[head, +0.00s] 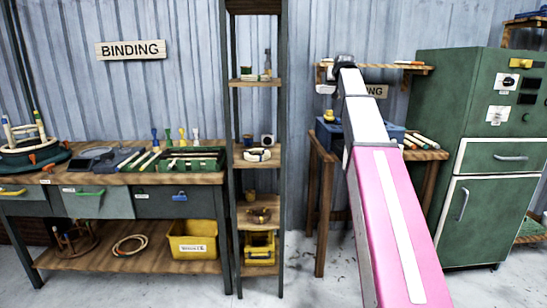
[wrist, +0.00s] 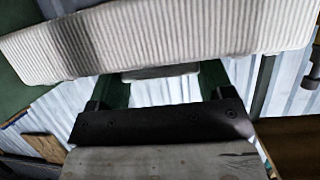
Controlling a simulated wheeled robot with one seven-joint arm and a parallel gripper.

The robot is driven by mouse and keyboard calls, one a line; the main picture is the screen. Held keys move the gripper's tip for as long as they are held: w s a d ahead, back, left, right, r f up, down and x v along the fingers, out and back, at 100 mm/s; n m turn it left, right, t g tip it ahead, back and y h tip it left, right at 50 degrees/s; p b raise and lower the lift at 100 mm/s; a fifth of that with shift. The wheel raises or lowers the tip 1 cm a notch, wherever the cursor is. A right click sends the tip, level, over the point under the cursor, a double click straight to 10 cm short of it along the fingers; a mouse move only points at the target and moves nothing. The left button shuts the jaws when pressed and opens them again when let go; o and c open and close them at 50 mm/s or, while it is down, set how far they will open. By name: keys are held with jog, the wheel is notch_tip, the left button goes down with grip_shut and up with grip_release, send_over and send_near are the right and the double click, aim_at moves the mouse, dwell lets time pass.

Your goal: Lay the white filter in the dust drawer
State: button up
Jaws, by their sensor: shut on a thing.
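The white filter (wrist: 215,28) is a ribbed, pleated slab that spans the top of the wrist view, slightly tilted, with a dark shadow on its left part. My gripper (wrist: 160,73) is shut on it. In the head view my arm reaches away to the back wall, and its dark end (head: 343,61) is by the small wall shelf; the filter cannot be made out there. The dust drawer is not clearly identifiable. A green cabinet (head: 475,195) at the right has a closed drawer front (head: 490,156) with a metal handle, above a closed door.
A bench (head: 130,178) with tools and closed drawers stands at the left. A tall narrow shelf unit (head: 231,200) stands in the middle. A wooden table (head: 318,160) with a blue box (head: 328,133) is partly behind my arm. The wall shelf (head: 410,68) is above it.

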jog(key=s+a+f, duration=0.4)
jog(key=s+f, duration=0.2)
jog(key=f, duration=0.4)
jog(key=s+a+f, duration=0.4)
jog(key=s+f, duration=0.3)
jog(key=f, duration=0.3)
jog(key=shift+s+a+f+n, duration=0.2)
jog(key=shift+a+f+n, duration=0.1)
jog(key=shift+f, duration=0.1)
